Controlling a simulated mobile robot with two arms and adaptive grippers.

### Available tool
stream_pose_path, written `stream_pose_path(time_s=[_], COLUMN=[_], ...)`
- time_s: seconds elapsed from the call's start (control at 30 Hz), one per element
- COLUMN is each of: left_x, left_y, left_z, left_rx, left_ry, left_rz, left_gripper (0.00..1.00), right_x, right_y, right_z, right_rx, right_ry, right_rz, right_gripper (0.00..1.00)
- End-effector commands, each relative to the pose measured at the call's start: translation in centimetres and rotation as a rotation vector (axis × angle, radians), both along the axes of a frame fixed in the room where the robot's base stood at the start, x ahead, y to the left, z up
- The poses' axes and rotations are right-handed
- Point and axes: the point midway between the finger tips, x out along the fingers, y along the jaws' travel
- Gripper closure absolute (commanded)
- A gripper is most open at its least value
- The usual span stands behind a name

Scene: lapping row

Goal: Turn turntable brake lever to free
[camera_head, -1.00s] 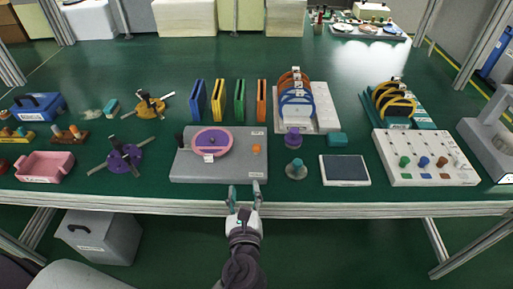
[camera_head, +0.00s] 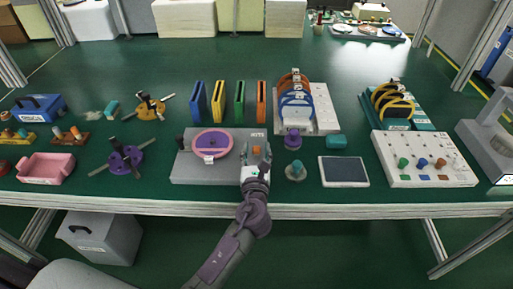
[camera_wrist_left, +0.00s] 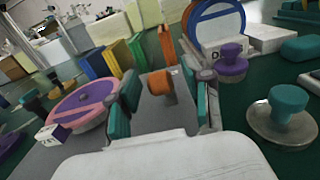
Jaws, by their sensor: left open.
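The grey turntable base (camera_head: 215,177) lies at the table's front, with a pink round disc (camera_head: 208,140) on it. A small orange lever or knob (camera_head: 256,149) stands on the base's right part; it also shows in the wrist view (camera_wrist_left: 160,87). A dark upright handle (camera_head: 180,142) stands at the base's left edge. Which part is the brake lever cannot be told for certain. My left gripper (camera_head: 256,153) is open over the base's right part, teal fingers on either side of the orange piece. In the wrist view a gap shows between fingers (camera_wrist_left: 165,103) and orange piece. My right gripper is not in view.
A purple knob (camera_head: 293,138) and a teal knob on a round foot (camera_head: 296,171) stand close to the right of the gripper. A dark-topped pad (camera_head: 344,171) lies further right. Several coloured upright plates (camera_head: 219,100) stand behind the base.

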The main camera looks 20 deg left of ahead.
Motion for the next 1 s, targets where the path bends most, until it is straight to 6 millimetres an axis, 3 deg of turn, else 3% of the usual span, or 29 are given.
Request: stream_pose_path(time_s=[0.37,0.7,1.0], left_x=[0.71,0.68,0.70], left_y=[0.21,0.21,0.21], left_z=[-0.01,-0.02,0.03], left_rx=[-0.002,-0.001,-0.002], left_ry=[0.000,0.001,0.002], left_rz=[0.000,0.000,0.000], left_gripper=[0.50,1.00,1.00], right_x=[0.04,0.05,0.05], right_y=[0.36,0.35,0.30], right_z=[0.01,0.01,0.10], right_rx=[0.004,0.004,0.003], right_ry=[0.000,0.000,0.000], right_rz=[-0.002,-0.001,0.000], right_gripper=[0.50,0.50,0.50])
